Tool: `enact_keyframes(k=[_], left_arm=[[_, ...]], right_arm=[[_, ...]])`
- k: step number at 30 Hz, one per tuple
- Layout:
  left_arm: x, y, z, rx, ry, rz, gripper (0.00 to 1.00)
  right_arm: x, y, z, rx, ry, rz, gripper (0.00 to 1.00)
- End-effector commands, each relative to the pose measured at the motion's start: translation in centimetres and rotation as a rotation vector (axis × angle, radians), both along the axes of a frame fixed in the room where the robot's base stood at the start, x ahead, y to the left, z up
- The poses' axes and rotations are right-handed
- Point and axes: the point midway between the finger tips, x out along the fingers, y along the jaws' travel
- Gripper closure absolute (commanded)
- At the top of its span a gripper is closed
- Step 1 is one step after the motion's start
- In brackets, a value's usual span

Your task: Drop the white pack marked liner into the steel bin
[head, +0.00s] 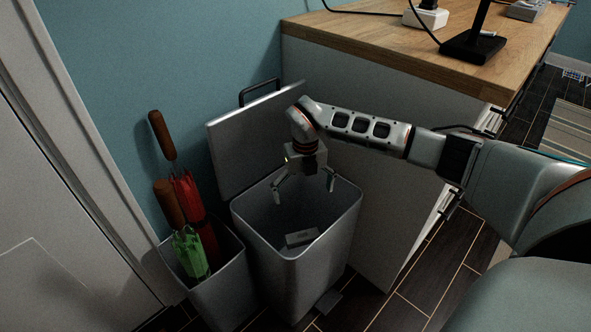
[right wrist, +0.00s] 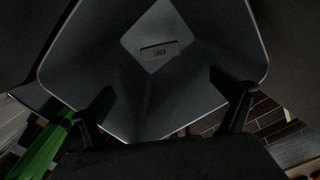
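The steel bin (head: 257,225) stands on the floor against the cabinet side, its lid (head: 240,145) raised at the back. The white pack marked liner (head: 301,237) lies inside the bin, low down. It also shows in the right wrist view (right wrist: 160,51), lying on the bin's floor, apart from the fingers. My right gripper (head: 304,190) is over the bin opening, pointing down, with its fingers spread and nothing between them. The right wrist view shows the two open fingers (right wrist: 172,97) above the bin. My left gripper is in neither view.
A smaller grey holder (head: 222,287) with red and green umbrellas (head: 190,252) stands left of the bin. A cabinet with a wooden top (head: 400,40) is on the right. A pedal (head: 328,301) juts from the bin's front. Dark floor tiles (head: 440,255) are clear at front right.

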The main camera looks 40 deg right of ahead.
Motion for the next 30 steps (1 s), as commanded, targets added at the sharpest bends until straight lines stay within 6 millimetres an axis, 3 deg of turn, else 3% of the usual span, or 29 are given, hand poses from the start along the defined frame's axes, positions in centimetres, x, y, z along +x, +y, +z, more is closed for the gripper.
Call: enact_keyframes(k=[8, 21, 30], left_arm=[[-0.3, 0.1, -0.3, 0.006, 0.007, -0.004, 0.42], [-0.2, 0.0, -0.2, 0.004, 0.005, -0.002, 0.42], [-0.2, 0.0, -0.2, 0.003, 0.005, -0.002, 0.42]], right_arm=[[0.1, 0.0, 0.8, 0.000, -0.001, 0.000, 0.00], [0.1, -0.1, 9.1, -0.002, -0.005, 0.000, 0.00], [0.0, 0.0, 11.8, 0.000, 0.000, 0.000, 0.00]])
